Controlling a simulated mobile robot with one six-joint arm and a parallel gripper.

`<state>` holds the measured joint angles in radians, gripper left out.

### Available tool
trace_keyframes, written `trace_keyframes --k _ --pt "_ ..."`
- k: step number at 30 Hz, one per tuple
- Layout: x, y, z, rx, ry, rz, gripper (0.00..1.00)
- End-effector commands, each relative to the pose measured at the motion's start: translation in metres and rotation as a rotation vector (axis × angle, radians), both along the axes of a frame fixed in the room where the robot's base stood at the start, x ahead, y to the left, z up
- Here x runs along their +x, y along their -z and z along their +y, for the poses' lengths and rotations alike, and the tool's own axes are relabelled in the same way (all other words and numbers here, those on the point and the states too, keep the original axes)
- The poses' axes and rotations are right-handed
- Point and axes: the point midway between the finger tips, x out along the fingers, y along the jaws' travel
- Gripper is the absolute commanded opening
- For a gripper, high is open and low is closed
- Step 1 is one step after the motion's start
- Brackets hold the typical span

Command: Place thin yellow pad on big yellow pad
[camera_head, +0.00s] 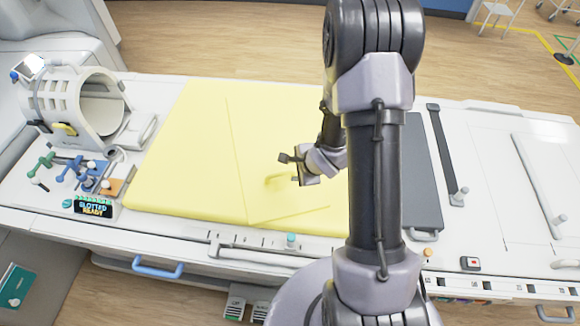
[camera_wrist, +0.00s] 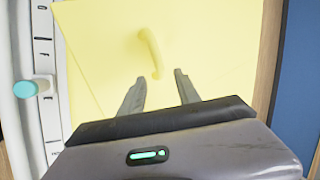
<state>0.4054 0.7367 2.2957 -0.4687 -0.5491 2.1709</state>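The big yellow pad (camera_head: 180,150) lies flat on the white table. The thin yellow pad (camera_head: 258,130) lies on it, turned at a slight angle, with its near left corner by the big pad's front edge. Its far right part is hidden behind my arm. A yellow handle (camera_head: 276,181) stands up from the thin pad and also shows in the wrist view (camera_wrist: 150,50). My gripper (camera_head: 290,169) is open and empty just beside the handle. In the wrist view the spread fingers (camera_wrist: 160,75) point towards the handle and do not close around it.
A white head coil (camera_head: 75,105) and colored handled tools (camera_head: 75,170) stand left of the pads. A dark grey pad (camera_head: 420,170) and a dark bar (camera_head: 440,150) lie on the right. A teal knob (camera_head: 291,238) is at the front rail.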

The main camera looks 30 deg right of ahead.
Motion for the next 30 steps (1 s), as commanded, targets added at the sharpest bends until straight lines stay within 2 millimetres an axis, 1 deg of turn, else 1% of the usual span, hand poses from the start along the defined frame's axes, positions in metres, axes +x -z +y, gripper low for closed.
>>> trace_keyframes --k 1,3,6,8,10,11,13,14,15,17,18,20,21,24,25,27,30 --pt "-0.007 -0.017 -0.001 0.000 0.002 -0.001 0.39" --pt "-0.016 -0.030 -0.002 0.000 0.002 -0.001 0.39" --pt "-0.025 -0.043 -0.003 0.000 0.001 0.000 0.39" --pt "-0.028 -0.047 -0.003 -0.003 0.000 -0.001 0.39" --pt "-0.027 -0.060 -0.006 -0.043 -0.026 -0.004 0.39" --pt "-0.025 -0.071 -0.007 -0.083 -0.049 -0.005 0.39" --pt "-0.023 -0.111 -0.011 -0.220 -0.136 -0.002 0.39" --pt "-0.024 -0.133 -0.010 -0.288 -0.184 0.006 0.39" --pt "-0.030 -0.165 -0.006 -0.376 -0.258 0.018 0.39" --pt "-0.046 -0.212 0.008 -0.486 -0.387 0.039 0.39" --pt "-0.062 -0.239 0.022 -0.541 -0.483 0.049 0.39" --pt "-0.091 -0.274 0.049 -0.594 -0.639 0.049 0.39" --pt "-0.112 -0.292 0.069 -0.614 -0.748 0.037 0.39" --pt "-0.160 -0.321 0.115 -0.634 -0.998 -0.024 0.39" --pt "-0.171 -0.326 0.126 -0.636 -1.059 -0.047 0.39" --pt "-0.192 -0.335 0.144 -0.639 -1.167 -0.090 0.39" --pt "-0.205 -0.339 0.155 -0.641 -1.239 -0.119 0.39"
